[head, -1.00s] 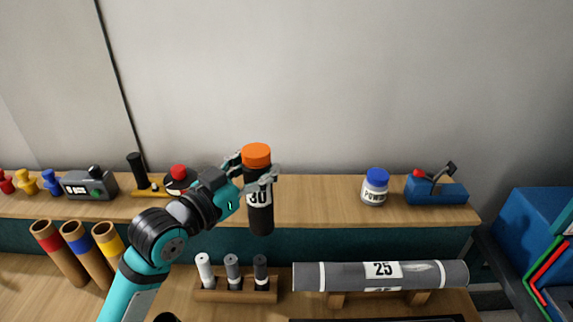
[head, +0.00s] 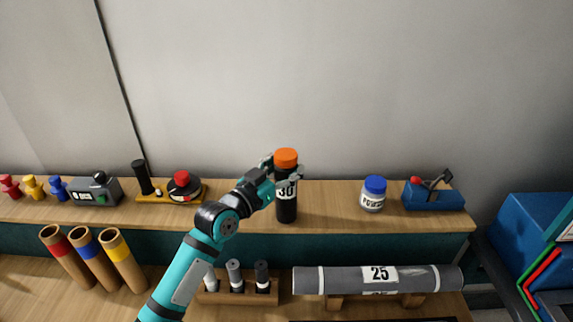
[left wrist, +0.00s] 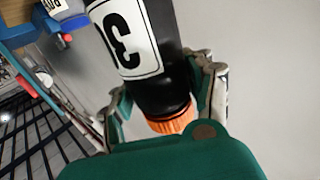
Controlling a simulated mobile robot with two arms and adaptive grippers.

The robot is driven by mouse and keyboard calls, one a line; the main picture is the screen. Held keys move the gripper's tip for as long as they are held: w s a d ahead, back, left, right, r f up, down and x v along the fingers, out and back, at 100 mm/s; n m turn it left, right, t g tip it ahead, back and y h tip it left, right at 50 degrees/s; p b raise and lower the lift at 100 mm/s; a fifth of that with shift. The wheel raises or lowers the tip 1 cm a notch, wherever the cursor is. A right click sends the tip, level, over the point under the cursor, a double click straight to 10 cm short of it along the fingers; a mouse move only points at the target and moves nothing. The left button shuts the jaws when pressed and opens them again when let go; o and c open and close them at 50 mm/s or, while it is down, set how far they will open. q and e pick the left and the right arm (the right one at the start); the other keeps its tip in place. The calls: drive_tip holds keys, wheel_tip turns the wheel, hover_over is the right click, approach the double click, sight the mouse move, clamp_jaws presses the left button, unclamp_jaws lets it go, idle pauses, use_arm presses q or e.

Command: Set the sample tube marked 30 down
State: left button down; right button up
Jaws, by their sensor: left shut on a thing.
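The sample tube marked 30 (head: 287,207) is black with an orange cap and a white label. It is upright in the head view, in front of or over the wooden shelf (head: 330,216); I cannot tell whether its base touches the shelf. My left gripper (head: 284,172) is shut on the tube just below its cap. In the left wrist view the tube (left wrist: 150,85) runs between the two fingers (left wrist: 163,95), with its cap near the palm. My right gripper is not in view.
A powder jar (head: 373,196) and a blue device (head: 433,195) stand right on the shelf. A red-topped round device (head: 184,188) is to the left. Below are a grey roll marked 25 (head: 340,280) and a wooden rack (head: 237,297) with small tubes.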

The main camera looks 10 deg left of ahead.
use_arm(q)
drive_tip(key=c, duration=1)
unclamp_jaws()
drive_tip(key=shift+f, duration=0.2)
drive_tip(key=o, duration=0.5)
drive_tip(key=shift+o, duration=0.2)
drive_tip(key=shift+r, duration=0.15)
drive_tip(key=b+v, duration=0.3)
drive_tip(key=v, duration=0.9)
drive_tip(key=shift+r, duration=0.1)
